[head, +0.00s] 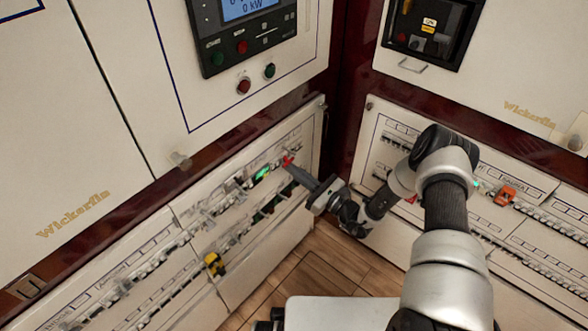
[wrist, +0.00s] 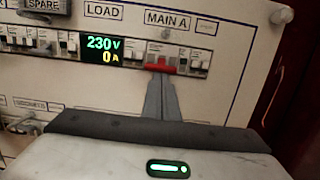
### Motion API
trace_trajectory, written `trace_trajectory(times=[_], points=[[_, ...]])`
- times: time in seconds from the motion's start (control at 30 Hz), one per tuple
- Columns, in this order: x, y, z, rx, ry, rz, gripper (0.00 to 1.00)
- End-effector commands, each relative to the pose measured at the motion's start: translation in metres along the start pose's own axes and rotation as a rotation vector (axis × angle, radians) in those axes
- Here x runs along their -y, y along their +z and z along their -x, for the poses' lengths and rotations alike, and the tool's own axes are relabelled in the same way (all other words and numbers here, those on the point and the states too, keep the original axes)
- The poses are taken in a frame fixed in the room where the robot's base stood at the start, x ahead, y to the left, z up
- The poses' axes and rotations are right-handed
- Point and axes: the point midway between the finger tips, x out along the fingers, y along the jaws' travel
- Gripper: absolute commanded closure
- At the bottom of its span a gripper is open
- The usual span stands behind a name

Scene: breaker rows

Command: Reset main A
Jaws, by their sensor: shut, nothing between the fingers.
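The main A breaker has a red toggle bar (wrist: 162,67) and sits under the "MAIN A" label (wrist: 167,20) in the wrist view. In the head view the red toggle (head: 287,160) is near the right end of the left cabinet's upper row. My gripper (wrist: 161,79) is shut and empty, with its fingertips right at the lower edge of the red bar. I cannot tell whether they touch it. In the head view my gripper (head: 292,168) reaches the panel from the right.
White breakers line the row on both sides of main A. A yellow device (head: 214,264) is on the lower row, and an orange one (head: 504,197) is on the right cabinet. The cabinets meet in a corner right of my gripper. Wooden floor (head: 335,262) shows below.

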Motion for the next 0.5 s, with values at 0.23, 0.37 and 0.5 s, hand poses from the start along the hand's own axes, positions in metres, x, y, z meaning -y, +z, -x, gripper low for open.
trace_trajectory(times=[0.23,0.37,0.5], points=[[0.0,0.005,0.001,-0.039,0.0,0.001,1.0],[0.0,0.007,0.001,-0.064,0.0,0.001,1.0],[0.001,0.013,0.002,-0.115,0.0,0.001,1.0]])
